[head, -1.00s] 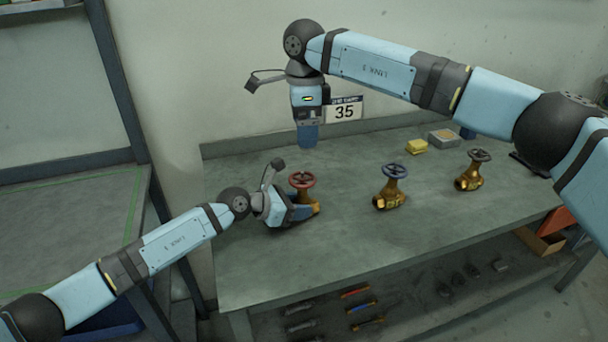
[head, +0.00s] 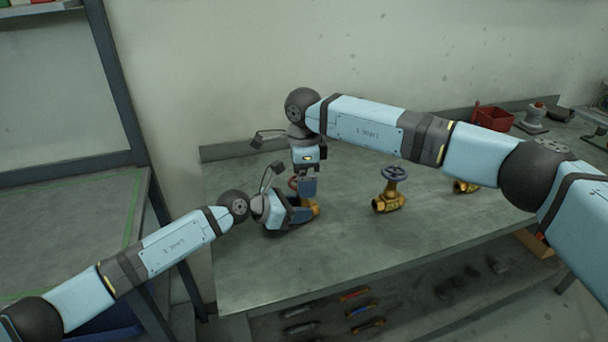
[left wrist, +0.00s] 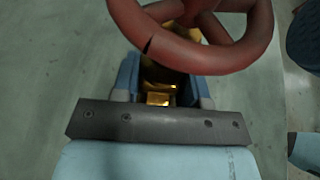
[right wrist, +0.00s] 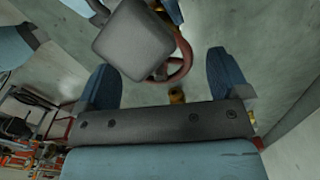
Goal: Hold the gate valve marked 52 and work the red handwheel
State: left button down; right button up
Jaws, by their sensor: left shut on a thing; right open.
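The red-wheeled brass gate valve (head: 314,208) stands at the left of the bench; no number is legible on it. My left gripper (head: 301,213) is shut on its body. The left wrist view shows the brass body (left wrist: 160,84) between the fingers, with the red handwheel (left wrist: 207,50) above. In the head view, the handwheel (head: 292,184) is mostly hidden behind my right gripper (head: 305,192). My right gripper is open and points down over the valve. In the right wrist view, the handwheel (right wrist: 182,62) lies between the spread fingers, beyond their tips; contact cannot be told.
A brass valve with a blue-purple wheel (head: 389,190) stands to the right on the bench (head: 290,265). Another brass valve (head: 466,187) is partly hidden by my right arm. A red bin (head: 493,118) stands at the back right. The front of the bench is clear.

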jog(key=c, duration=0.9)
jog(key=shift+c, duration=0.2)
jog(key=shift+m, duration=0.3)
jog(key=m, duration=0.4)
jog(key=shift+s, duration=0.1)
jog(key=m, duration=0.4)
jog(key=shift+m, duration=0.4)
jog(key=o, duration=0.9)
